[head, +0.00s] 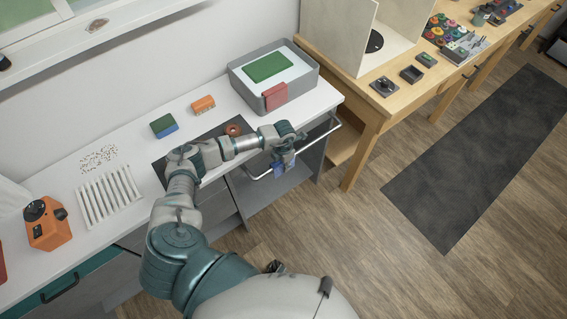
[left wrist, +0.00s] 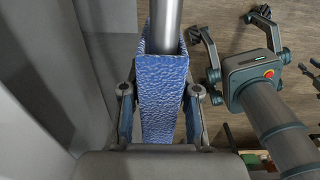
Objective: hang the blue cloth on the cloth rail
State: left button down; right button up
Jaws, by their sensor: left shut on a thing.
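The blue cloth (head: 279,168) is at the metal cloth rail (head: 335,124) on the front of the white counter. In the left wrist view, the cloth (left wrist: 163,100) is a folded, textured piece with a side on either side of the rail (left wrist: 164,22), so it straddles the bar. My left gripper (head: 286,157) is shut on the cloth, with one finger on each side in the left wrist view (left wrist: 160,92). Its contact with the bar is hidden. My right gripper (left wrist: 228,26) shows in the left wrist view with its fingers spread, empty and apart from the cloth.
A grey bin (head: 316,84) with a green item and red block stands on the counter (head: 130,150). Sponges, an orange brush (head: 203,104) and an orange device (head: 46,224) also lie there. A wooden bench (head: 362,100) stands right of the rail. The floor in front is clear.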

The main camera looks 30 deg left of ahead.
pick_arm(q)
jog(key=c, duration=0.8)
grip_release()
notch_tip(320, 180, up, 12)
jog(key=shift+f, duration=0.1)
